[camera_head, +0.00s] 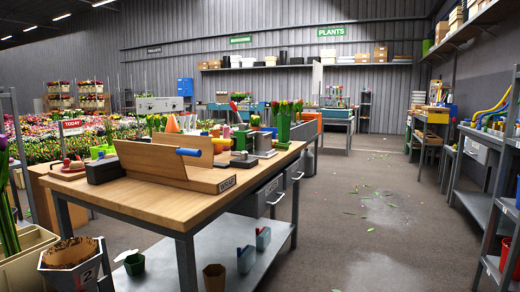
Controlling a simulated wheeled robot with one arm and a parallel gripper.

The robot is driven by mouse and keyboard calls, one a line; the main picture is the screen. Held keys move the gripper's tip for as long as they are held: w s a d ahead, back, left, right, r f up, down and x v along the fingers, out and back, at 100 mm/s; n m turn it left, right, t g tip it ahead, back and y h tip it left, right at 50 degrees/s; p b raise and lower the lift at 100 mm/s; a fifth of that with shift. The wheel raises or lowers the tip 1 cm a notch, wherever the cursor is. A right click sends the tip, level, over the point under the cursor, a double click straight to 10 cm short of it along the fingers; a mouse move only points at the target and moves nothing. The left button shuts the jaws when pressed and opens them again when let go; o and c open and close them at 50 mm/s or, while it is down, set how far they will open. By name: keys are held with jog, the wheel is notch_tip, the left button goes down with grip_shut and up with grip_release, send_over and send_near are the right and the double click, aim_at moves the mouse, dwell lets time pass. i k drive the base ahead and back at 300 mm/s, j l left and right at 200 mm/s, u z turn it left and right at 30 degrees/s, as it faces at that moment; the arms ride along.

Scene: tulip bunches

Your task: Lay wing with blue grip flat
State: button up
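A wooden wrapping board (205,184) with a dark label at its front right stands on the wooden workbench (140,204). One wooden wing (145,161) is tilted up on its near left side, not flat. A blue cylindrical grip (188,152) sits at the upper right of this wing. Another wooden panel (205,157) rises behind the grip; its lower part is partly hidden by the near wing. My gripper is not in view.
A dark block (104,170) lies left of the wing. Several tools and green tulip holders (283,124) crowd the bench's back. The bench's front left top is clear. A numbered bucket (72,266) stands front left. Open floor (380,220) lies right.

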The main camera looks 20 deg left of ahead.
aim_at(166, 161)
jog(key=i+z, duration=0.15)
jog(key=i, duration=0.55)
jog(key=i+z, duration=0.15)
jog(key=i, duration=0.6)
jog(key=i+j+z, duration=0.15)
jog(key=i, duration=0.55)
jog(key=i+u, duration=0.4)
jog(key=i+l+u, duration=0.2)
jog(key=u, duration=0.2)
jog(key=i+l+u, duration=0.25)
jog(key=u, duration=2.75)
